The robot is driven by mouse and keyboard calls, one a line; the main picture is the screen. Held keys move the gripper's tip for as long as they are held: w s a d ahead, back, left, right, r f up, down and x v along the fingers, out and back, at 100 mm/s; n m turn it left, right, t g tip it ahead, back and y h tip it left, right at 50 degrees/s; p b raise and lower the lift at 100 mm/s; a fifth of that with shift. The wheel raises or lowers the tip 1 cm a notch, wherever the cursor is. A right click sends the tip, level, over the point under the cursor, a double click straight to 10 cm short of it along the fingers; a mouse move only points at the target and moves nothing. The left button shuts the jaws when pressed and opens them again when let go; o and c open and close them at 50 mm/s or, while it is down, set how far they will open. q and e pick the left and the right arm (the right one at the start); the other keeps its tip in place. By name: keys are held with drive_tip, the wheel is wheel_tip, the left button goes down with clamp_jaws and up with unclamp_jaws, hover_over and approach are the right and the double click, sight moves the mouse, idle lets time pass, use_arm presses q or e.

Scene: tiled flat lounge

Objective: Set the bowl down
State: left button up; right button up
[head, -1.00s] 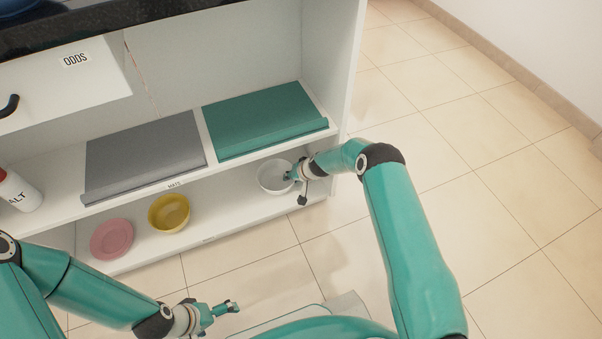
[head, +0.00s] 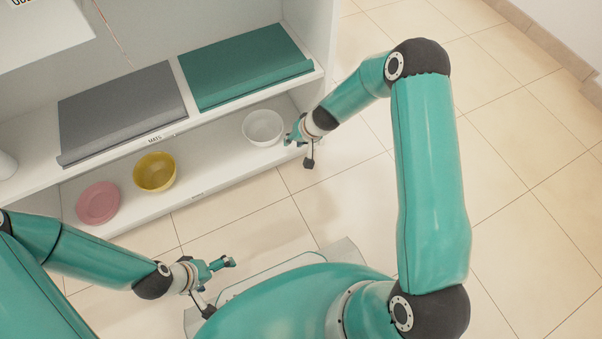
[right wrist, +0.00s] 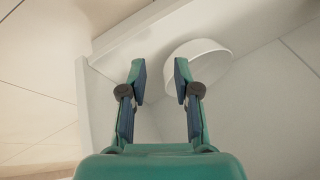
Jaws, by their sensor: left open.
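The white bowl (head: 263,128) stands upright on the lower shelf, near its right end. In the right wrist view the bowl (right wrist: 204,58) is just beyond my right gripper (right wrist: 160,75), whose two fingers are apart with nothing between them. In the head view my right gripper (head: 292,136) is at the shelf's front, just right of the bowl, with a small gap. My left gripper (head: 226,263) is open and empty, low over the floor in front of the unit.
A yellow bowl (head: 155,173) and a pink dish (head: 98,203) stand further left on the lower shelf (head: 215,165). A grey mat (head: 120,110) and a green mat (head: 245,68) lie on the shelf above. The tiled floor (head: 530,130) at right is clear.

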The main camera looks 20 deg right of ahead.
drive_tip(key=s+a+f+g, duration=0.1)
drive_tip(key=s+a, duration=0.2)
drive_tip(key=s, duration=0.6)
drive_tip(key=s+a+n+g+y, duration=0.1)
drive_tip(key=s+a, duration=0.2)
drive_tip(key=s, duration=0.5)
drive_tip(key=s+a+f+n+g, duration=0.1)
drive_tip(key=s+a+g, duration=0.1)
drive_tip(key=s, duration=0.7)
drive_tip(key=shift+s+a+f, duration=0.3)
drive_tip(key=shift+s+a, duration=0.05)
drive_tip(key=shift+a, duration=0.45)
